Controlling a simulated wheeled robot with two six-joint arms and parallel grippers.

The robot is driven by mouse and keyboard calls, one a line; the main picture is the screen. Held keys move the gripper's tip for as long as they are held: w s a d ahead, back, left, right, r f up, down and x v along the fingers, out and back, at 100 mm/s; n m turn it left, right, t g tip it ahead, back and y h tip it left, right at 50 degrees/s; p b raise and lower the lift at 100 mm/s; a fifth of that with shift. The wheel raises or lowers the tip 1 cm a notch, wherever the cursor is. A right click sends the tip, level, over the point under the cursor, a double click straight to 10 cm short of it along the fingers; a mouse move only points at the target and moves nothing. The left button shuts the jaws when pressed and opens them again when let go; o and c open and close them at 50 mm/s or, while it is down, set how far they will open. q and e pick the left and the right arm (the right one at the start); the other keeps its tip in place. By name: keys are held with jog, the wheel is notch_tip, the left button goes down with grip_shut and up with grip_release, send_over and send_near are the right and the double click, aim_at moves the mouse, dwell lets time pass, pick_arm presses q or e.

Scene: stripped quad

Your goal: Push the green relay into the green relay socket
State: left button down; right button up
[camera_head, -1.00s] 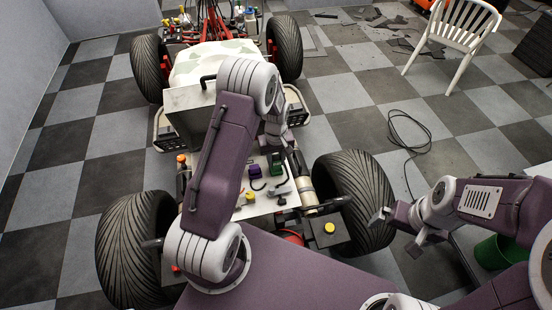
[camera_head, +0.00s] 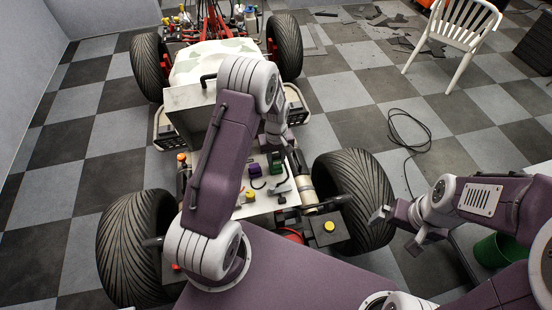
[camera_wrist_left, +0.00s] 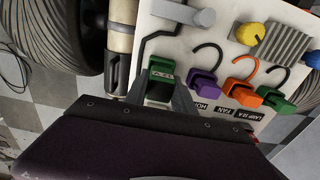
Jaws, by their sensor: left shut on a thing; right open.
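In the left wrist view, a green block with a white-lettered label (camera_wrist_left: 162,68), the green relay, sits at the tips of my left gripper (camera_wrist_left: 161,85), which is shut on it. It also shows in the head view (camera_head: 277,164) over the white panel. I cannot tell whether it touches the panel. The green relay socket is not clearly made out; the relay and fingers hide the panel behind them. My right gripper (camera_head: 394,230) is open and empty, right of the vehicle's tyre.
The white panel (camera_wrist_left: 219,38) carries purple (camera_wrist_left: 204,82), orange (camera_wrist_left: 241,92) and green (camera_wrist_left: 284,107) hooked-wire blocks, a grey finned block (camera_wrist_left: 284,45) and a yellow knob (camera_wrist_left: 250,34). A cream cylinder (camera_wrist_left: 121,28) and a tyre (camera_wrist_left: 55,35) lie left.

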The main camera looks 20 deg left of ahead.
aim_at(276, 157)
pick_arm(q)
jog(key=shift+f+b, duration=0.4)
jog(key=shift+f, duration=0.6)
dwell(0.8)
jog(key=c, duration=1)
grip_release()
jog(key=shift+o, duration=0.2)
notch_tip(276, 157, up, 9)
